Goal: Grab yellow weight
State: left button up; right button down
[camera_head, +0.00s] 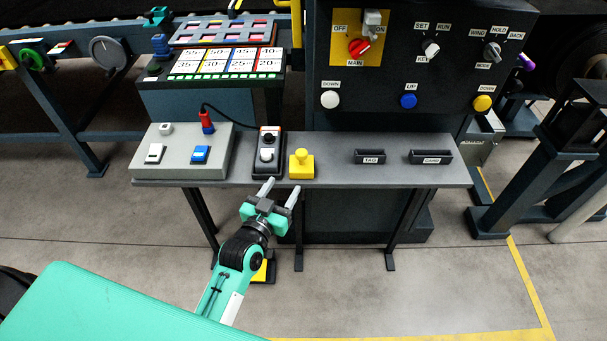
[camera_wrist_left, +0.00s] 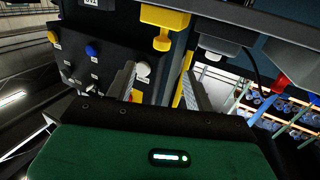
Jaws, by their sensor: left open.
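The yellow weight (camera_head: 301,164), a square block with a round knob on top, stands upright on the narrow grey shelf (camera_head: 335,172). My left gripper (camera_head: 282,187) is open and empty at the shelf's front edge, just in front of the weight and slightly to its left. In the left wrist view, which is upside down, the weight (camera_wrist_left: 165,18) shows at the top, beyond the fingertips (camera_wrist_left: 160,72) and not between them. My right gripper is not in view.
A black pendant control (camera_head: 267,152) stands close left of the weight, with a grey button box (camera_head: 182,152) further left. TAG (camera_head: 370,157) and second labelled (camera_head: 431,157) black holders sit to the right. A dark control panel (camera_head: 420,60) rises behind.

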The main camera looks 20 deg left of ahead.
aim_at(299, 156)
pick_arm(q)
jog(key=w, duration=0.3)
jog(key=w+p, duration=0.1)
jog(key=w, duration=0.2)
jog(key=w+r, duration=0.1)
jog(key=w, duration=0.2)
jog(key=shift+d+p, duration=0.4)
jog(key=shift+w+d+f+p, duration=0.1)
jog(key=shift+w+p, duration=0.2)
jog(key=shift+w, duration=0.9)
jog(key=shift+w+d+f+p, duration=0.1)
jog(key=shift+w+p, duration=0.2)
jog(key=shift+w, duration=0.85)
jog(key=shift+c, duration=0.2)
jog(key=c, duration=1.1)
grip_shut()
